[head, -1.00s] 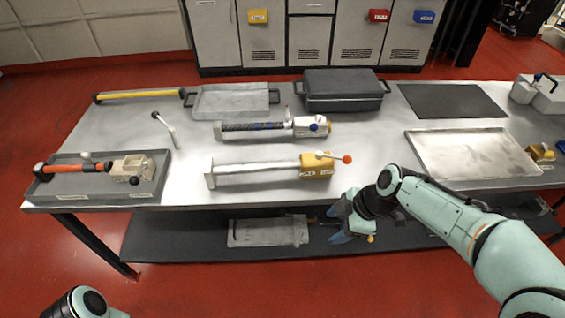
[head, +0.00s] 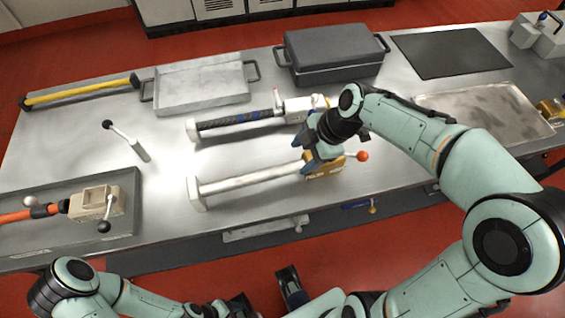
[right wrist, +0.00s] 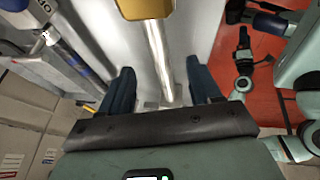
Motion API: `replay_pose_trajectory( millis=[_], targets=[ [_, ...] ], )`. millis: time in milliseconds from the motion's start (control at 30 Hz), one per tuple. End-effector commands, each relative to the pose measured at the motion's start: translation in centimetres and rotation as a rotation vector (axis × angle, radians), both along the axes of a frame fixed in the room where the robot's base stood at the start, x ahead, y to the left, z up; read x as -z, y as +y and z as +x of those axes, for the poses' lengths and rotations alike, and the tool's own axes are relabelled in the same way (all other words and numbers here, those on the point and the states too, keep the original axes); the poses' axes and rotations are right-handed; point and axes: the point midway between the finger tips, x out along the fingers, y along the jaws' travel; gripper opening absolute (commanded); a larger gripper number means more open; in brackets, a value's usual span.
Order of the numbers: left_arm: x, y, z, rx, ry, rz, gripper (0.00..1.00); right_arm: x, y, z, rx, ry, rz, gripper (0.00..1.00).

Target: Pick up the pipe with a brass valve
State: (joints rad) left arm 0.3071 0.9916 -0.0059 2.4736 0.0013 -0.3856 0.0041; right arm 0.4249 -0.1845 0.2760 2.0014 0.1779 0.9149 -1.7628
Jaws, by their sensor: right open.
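The pipe with the brass valve lies on the steel table; its silver pipe (head: 250,179) runs left from the brass-yellow valve block (head: 326,172), which has an orange-tipped lever (head: 361,156). My right gripper (head: 311,154) is open above the valve end and hides part of it. In the right wrist view, the pipe (right wrist: 158,55) shows between the spread fingers (right wrist: 162,88), with the valve block (right wrist: 145,8) at the top edge. Contact cannot be told. My left arm is at the bottom of the head view; its gripper's dark parts (head: 290,287) are partly cut off.
A second pipe with a dark wrapped grip (head: 235,122) lies just behind. A grey tray (head: 130,222) with an orange-handled tool is at left. A grey tray (head: 205,85), dark case (head: 333,55), black mat (head: 450,50) and shallow metal tray (head: 490,112) stand farther back.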

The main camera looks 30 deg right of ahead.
Motion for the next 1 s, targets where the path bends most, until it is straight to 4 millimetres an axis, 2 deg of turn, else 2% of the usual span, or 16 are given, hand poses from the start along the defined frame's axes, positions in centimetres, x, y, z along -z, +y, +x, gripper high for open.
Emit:
replay_pose_trajectory(
  millis=[33,200,467,700,800,1000],
  targets=[
    [0.2,0.0,-0.1,-0.001,0.001,0.000,0.68,1.2,0.4,0.2,-0.002,0.006,0.002,0.63],
    [0.5,0.0,-0.1,0.000,0.002,0.001,0.68,3.9,1.4,1.0,-0.001,0.004,0.001,0.63],
    [0.6,0.0,0.0,0.000,-0.001,0.000,0.68,5.6,1.9,1.6,0.001,0.003,0.001,0.63],
    [0.8,0.0,0.0,-0.002,-0.005,0.001,0.68,8.9,2.7,2.7,-0.001,0.004,0.002,0.63],
    [0.9,0.0,0.1,-0.002,-0.006,0.001,0.68,9.7,3.0,3.0,-0.001,0.002,0.001,0.63],
    [0.8,0.0,0.1,-0.002,-0.006,0.001,0.68,9.8,3.1,3.1,0.000,0.000,0.000,0.63]
  ],
)
